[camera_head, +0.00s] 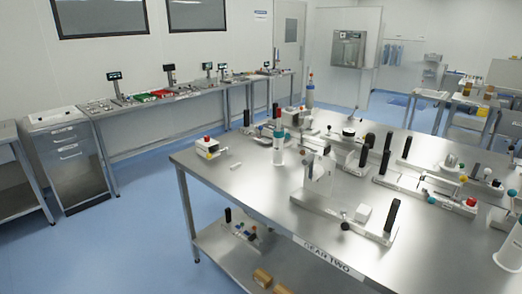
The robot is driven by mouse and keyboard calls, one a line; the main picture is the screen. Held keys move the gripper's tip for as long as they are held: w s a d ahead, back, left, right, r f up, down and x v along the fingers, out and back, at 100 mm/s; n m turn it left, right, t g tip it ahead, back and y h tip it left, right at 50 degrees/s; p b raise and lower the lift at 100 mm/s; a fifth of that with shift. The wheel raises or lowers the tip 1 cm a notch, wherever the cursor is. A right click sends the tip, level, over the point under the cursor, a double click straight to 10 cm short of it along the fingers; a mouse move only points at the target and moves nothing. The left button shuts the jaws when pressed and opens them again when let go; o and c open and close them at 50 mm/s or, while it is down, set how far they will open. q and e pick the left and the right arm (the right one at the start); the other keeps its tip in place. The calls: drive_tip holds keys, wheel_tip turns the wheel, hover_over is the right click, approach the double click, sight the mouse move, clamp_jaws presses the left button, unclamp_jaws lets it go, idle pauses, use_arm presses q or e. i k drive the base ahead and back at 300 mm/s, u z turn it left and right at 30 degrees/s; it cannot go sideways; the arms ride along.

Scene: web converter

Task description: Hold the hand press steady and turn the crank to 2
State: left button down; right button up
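Several small bench devices stand on a steel table (240,182), and I cannot tell for certain which one is the hand press. The nearest device (322,202) has a long flat base, a clear upright plate, a white block (364,214), a dark round knob (345,226) and a black upright handle (392,215). A second device (425,187) behind it to the right has a black upright handle (384,164) and a red knob (471,202). No crank scale or number 2 is readable. Neither of my grippers is in view.
A white bottle (278,150) and a small red-topped box (208,148) stand toward the table's left side. The near left tabletop is mostly clear. A lower shelf (215,245) holds small parts. Benches with scales line the back wall; blue floor (120,235) lies open at left.

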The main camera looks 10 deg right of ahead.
sight(315, 171)
drive_tip(key=i, duration=1.05)
drive_tip(key=z, duration=0.45)
